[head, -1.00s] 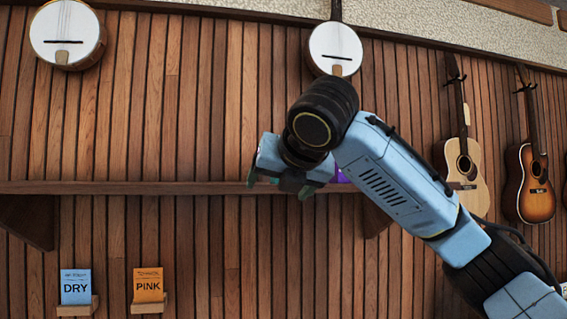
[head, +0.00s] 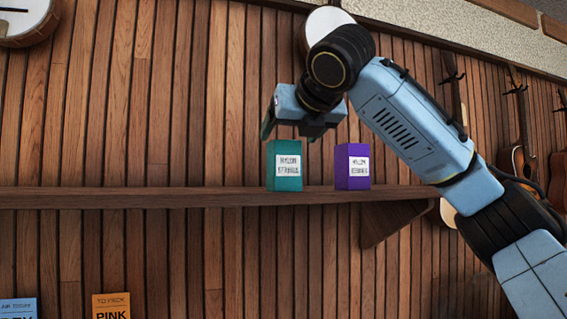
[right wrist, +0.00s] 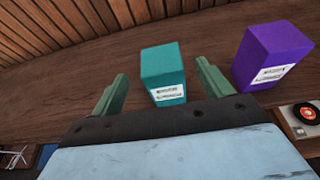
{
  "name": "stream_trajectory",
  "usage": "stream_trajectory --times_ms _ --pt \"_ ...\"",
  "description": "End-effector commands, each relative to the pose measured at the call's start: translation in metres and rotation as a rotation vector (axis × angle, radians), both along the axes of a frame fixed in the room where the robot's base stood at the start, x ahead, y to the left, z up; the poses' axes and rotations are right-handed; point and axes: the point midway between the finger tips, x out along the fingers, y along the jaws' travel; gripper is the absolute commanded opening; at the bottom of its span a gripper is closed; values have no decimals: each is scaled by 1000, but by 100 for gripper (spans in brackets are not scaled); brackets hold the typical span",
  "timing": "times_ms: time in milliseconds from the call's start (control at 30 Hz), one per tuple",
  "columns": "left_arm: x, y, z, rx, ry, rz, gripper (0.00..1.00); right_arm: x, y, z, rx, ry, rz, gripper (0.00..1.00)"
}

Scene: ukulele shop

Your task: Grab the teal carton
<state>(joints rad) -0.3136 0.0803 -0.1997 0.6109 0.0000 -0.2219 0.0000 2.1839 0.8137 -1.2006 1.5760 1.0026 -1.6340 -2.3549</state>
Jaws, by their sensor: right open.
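The teal carton (head: 284,170) stands upright on the wall shelf, with a white label on its front. In the right wrist view the teal carton (right wrist: 164,70) shows ahead of the fingers, in the gap between them. My right gripper (head: 292,133) is open just above and in front of the carton in the head view. In the right wrist view my right gripper (right wrist: 160,88) has its two green fingers apart, one on each side of the carton's image, and nothing is held. My left gripper is not in view.
A purple carton (head: 353,167) stands on the shelf just right of the teal one. The wooden shelf (head: 150,198) is bare to the left. Below it are a blue card (head: 18,308) and an orange PINK card (head: 112,307). Instruments hang on the slatted wall.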

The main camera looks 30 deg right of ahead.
Motion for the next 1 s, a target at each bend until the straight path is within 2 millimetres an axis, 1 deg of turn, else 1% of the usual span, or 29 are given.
stream_trajectory --times_ms 33,167,267,400,533,633,833,867,1000 --pt "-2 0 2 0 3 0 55 7 -2 -2 0 2 -1 78" --pt "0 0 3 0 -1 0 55 14 -3 -5 -1 0 1 78" --pt "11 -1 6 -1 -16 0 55 22 -6 -7 0 2 -1 78" --pt "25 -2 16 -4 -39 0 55 41 -13 -12 0 4 -2 78" --pt "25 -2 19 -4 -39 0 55 56 -17 -18 0 1 -1 78" --pt "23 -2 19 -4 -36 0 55 62 -18 -20 0 -1 0 78" --pt "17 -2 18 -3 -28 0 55 62 -18 -21 0 -1 0 78" --pt "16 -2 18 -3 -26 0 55 62 -18 -21 0 -1 0 76" --pt "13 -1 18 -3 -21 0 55 62 -18 -21 0 -1 1 57"
